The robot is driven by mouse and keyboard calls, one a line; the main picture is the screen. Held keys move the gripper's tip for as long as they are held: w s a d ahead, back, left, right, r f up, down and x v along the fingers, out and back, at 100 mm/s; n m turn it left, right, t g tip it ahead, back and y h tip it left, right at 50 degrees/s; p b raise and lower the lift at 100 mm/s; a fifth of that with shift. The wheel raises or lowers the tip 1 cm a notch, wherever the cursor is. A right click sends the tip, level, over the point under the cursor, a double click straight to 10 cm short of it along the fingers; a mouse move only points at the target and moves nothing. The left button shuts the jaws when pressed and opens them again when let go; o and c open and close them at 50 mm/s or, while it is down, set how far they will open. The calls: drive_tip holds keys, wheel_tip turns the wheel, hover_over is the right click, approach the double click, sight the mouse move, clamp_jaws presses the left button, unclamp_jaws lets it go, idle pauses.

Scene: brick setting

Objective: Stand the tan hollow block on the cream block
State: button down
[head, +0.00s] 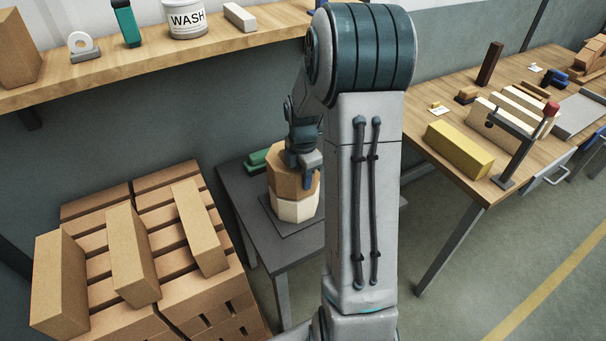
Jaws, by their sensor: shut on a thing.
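The tan hollow block (283,183) is an upright, many-sided tan piece in the head view. It is on or just above the cream block (297,210), lined up over it; I cannot tell if they fully touch. The cream block stands on a dark plate (276,222) on a small grey table. My gripper (309,178) comes down from above and is shut on the tan hollow block at its right side. The arm hides part of the table to the right, and the gripper hides part of the tan block's top.
A green object (257,158) lies behind the blocks on the grey table (237,196). Stacked bricks (150,240) stand at left. A wooden shelf (150,62) runs above. A workbench (440,150) at right holds a yellow block (460,149) and a clamp-like stand (520,150).

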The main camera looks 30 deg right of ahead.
drive_tip(key=c, duration=1)
unclamp_jaws()
wheel_tip(320, 180, up, 12)
drive_tip(key=shift+r, duration=0.15)
drive_tip(key=shift+s+a+r+m+t, duration=0.5)
drive_tip(key=shift+s+a+m, duration=1.8)
drive_tip(key=shift+s+m, duration=0.85)
drive_tip(key=shift+s+a+r+m+t, duration=0.55)
drive_tip(key=shift+s+a+m, duration=1.8)
drive_tip(key=shift+s+m, duration=0.8)
drive_tip(key=shift+s+a+r+m+t, duration=0.5)
drive_tip(key=shift+s+a+m, duration=1.8)
drive_tip(key=shift+s+m, duration=0.85)
drive_tip(key=shift+s+n, duration=0.2)
drive_tip(key=shift+n, duration=0.05)
